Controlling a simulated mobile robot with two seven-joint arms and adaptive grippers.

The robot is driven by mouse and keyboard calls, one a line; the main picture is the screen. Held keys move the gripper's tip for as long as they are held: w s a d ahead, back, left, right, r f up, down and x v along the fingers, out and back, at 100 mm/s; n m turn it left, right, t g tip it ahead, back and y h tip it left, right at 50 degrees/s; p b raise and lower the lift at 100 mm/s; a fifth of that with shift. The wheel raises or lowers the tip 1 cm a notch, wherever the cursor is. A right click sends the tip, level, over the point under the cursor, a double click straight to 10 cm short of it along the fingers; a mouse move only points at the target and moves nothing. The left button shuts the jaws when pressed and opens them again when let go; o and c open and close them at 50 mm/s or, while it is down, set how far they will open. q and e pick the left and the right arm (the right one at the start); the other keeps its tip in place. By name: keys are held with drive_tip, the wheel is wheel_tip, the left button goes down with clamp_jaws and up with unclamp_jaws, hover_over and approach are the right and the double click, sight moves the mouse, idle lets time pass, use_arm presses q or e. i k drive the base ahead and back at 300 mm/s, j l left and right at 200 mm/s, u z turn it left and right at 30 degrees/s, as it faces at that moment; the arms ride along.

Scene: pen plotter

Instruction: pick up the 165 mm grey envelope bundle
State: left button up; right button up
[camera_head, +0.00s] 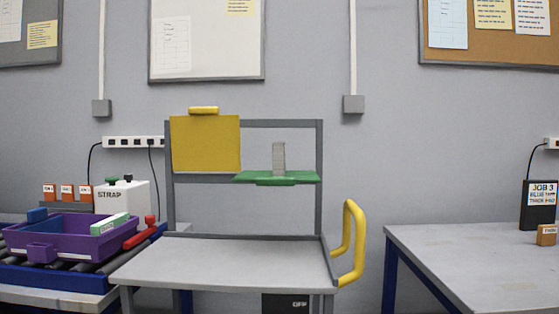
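A narrow grey upright block (279,157) stands on a green tray (250,177) at the middle of the grey frame. It could be the grey envelope bundle, but no label or size can be read on it. Its lower end meets the tray's top. Neither of my grippers is in the head view, and nothing of my arms shows.
A cart with a bare grey top (230,260) and yellow handle (350,245) stands in front. A yellow board (206,145) hangs on the frame (320,150). A purple crate (60,238) sits on rollers at left. The right table (470,260) is mostly clear.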

sight(278, 148)
drive_tip(key=z, duration=0.75)
drive_tip(key=i+j+z, duration=0.1)
drive_tip(key=j+z, duration=0.6)
drive_tip(key=i+j+z, duration=0.1)
drive_tip(key=j+z, duration=0.25)
drive_tip(key=l, duration=0.1)
